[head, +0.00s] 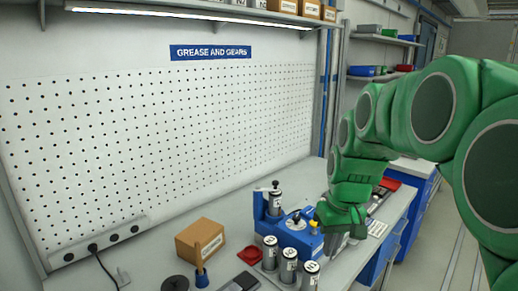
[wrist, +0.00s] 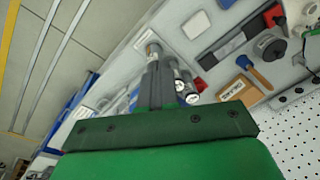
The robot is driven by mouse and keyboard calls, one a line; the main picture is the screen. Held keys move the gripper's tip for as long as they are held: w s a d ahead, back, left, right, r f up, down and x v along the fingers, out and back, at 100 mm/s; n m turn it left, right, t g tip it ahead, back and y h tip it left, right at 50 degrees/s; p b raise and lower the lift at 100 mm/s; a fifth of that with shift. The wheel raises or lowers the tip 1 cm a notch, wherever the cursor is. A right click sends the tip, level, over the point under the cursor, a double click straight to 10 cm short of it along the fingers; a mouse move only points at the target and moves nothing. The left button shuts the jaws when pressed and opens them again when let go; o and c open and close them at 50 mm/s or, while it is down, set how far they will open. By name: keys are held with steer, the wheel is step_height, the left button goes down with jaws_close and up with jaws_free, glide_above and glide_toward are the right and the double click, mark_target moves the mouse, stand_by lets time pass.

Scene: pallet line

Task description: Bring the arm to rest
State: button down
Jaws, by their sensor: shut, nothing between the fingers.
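My green arm reaches in from the right in the head view and bends down over the workbench (head: 215,262). My gripper (head: 337,240) points down beside the blue fixture (head: 297,240) on the bench, and the arm partly hides it. In the wrist view my gripper (wrist: 155,62) shows as two dark fingers lying together, with nothing held between them. Whether the fingertips touch anything below cannot be told.
Labelled grey cylinders (head: 289,265) stand at the bench's front, close to my gripper. A cardboard box (head: 201,240), a red dish (head: 250,256) and a brush (head: 201,278) lie to the left. A pegboard (head: 160,140) stands behind. Open floor (head: 455,245) lies right.

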steer(key=s+f+m+g, duration=0.1)
steer(key=s+f, duration=0.2)
steer(key=s, duration=1)
steer(key=s+a+f+m+g+h, duration=0.1)
steer(key=s+f, duration=0.2)
steer(key=s, duration=1)
steer(key=shift+s+f, duration=0.2)
steer(key=shift+f, duration=0.05)
stand_by(0.9)
